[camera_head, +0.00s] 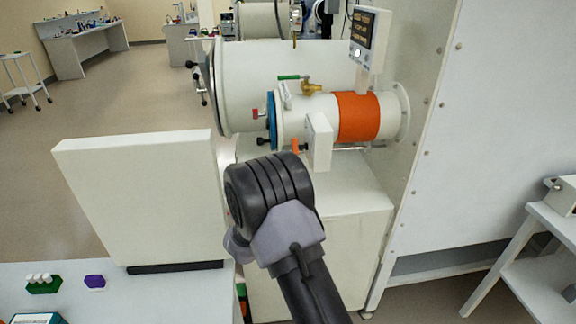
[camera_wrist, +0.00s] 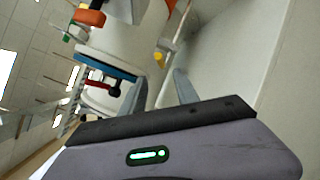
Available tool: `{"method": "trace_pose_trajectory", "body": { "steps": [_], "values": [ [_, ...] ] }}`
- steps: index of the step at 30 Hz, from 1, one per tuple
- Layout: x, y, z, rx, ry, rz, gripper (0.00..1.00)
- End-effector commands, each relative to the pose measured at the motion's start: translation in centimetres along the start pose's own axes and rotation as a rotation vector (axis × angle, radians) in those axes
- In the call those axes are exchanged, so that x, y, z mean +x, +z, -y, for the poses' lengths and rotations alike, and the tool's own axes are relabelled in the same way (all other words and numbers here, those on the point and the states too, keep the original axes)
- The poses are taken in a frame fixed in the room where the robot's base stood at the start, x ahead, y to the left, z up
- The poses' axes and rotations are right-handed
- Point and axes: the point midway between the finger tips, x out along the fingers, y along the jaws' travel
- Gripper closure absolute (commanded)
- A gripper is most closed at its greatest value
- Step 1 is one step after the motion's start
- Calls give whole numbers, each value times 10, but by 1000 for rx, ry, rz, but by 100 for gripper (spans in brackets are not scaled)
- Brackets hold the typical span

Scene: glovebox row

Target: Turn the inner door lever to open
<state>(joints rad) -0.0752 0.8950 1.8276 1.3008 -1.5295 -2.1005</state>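The small white cylinder chamber (camera_head: 321,117) has an orange band and a blue-rimmed door (camera_head: 271,118) at its left end. A white box (camera_head: 319,141) stands at its front with a small orange lever-like piece (camera_head: 295,146) beside it. I cannot tell for sure whether this is the inner door lever. In the wrist view, the blue door rim (camera_wrist: 105,65) and a black knob (camera_wrist: 116,90) lie left of my fingers. My gripper (camera_wrist: 160,88) is open and empty, with its fingers apart. In the head view my own wrist hides the fingers.
A large white cylinder (camera_head: 288,68) with a round door is behind the small one. A display panel (camera_head: 370,38) stands above. A white upright panel (camera_head: 145,190) stands left. The glovebox wall (camera_head: 490,130) bounds the right.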

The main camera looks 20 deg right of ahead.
Motion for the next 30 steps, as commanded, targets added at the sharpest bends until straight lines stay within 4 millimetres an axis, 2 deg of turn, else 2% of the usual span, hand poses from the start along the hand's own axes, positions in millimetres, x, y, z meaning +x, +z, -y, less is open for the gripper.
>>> {"method": "trace_pose_trajectory", "body": {
  "steps": [1,6,12,18,25,26,30],
  "values": [
    [15,0,3,2,0,4,63],
    [65,-1,3,2,0,2,63],
    [106,-1,2,1,1,1,63],
    [122,-1,1,0,1,-1,63],
    [123,0,0,0,2,-2,63],
    [122,0,0,0,2,-2,65],
    [122,0,0,0,2,-2,93]
  ]
}}
